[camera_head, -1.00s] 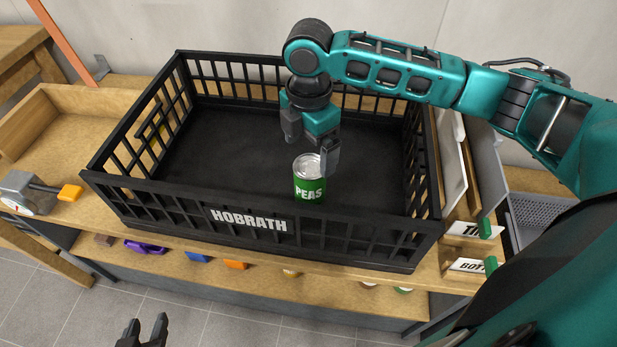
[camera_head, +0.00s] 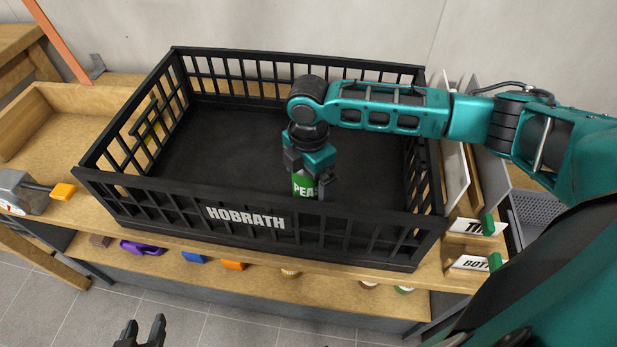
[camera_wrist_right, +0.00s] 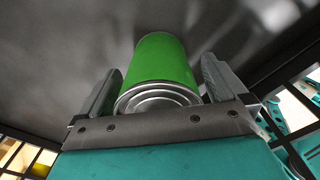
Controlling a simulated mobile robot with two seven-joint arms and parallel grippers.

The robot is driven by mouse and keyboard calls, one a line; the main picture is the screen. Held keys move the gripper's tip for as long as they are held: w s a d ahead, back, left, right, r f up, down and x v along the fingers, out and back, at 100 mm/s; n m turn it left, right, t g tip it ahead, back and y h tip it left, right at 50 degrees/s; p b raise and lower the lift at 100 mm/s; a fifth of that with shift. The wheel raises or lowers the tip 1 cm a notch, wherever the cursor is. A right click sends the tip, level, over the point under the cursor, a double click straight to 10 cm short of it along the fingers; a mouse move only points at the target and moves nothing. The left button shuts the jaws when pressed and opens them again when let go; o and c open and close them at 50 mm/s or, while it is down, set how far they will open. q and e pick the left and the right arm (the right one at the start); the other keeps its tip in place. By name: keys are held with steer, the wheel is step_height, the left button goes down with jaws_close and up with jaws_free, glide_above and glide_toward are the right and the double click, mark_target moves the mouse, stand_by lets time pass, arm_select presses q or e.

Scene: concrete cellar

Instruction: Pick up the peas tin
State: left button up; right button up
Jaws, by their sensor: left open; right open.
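The peas tin (camera_head: 303,186) is green with a silver lid and stands in the black crate (camera_head: 180,205), near its front wall. My right gripper (camera_head: 308,185) is lowered over the tin from above and hides its top. In the right wrist view the tin (camera_wrist_right: 163,62) is between the two fingers of the right gripper (camera_wrist_right: 160,90). The fingers are open, with a gap showing beside the tin on each side. My left gripper (camera_head: 142,332) is open and empty at the bottom edge of the head view, in front of the bench.
The crate's slatted walls enclose the tin, the front wall being close to it. The rest of the crate floor is clear. A wooden tray (camera_head: 70,125) and a scale (camera_head: 22,190) are on the left. Dividers and label signs (camera_head: 475,227) stand on the right. Small items lie on the lower shelf.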

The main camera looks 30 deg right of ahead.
steer(key=c, duration=1.1)
steer(key=shift+r, duration=0.15)
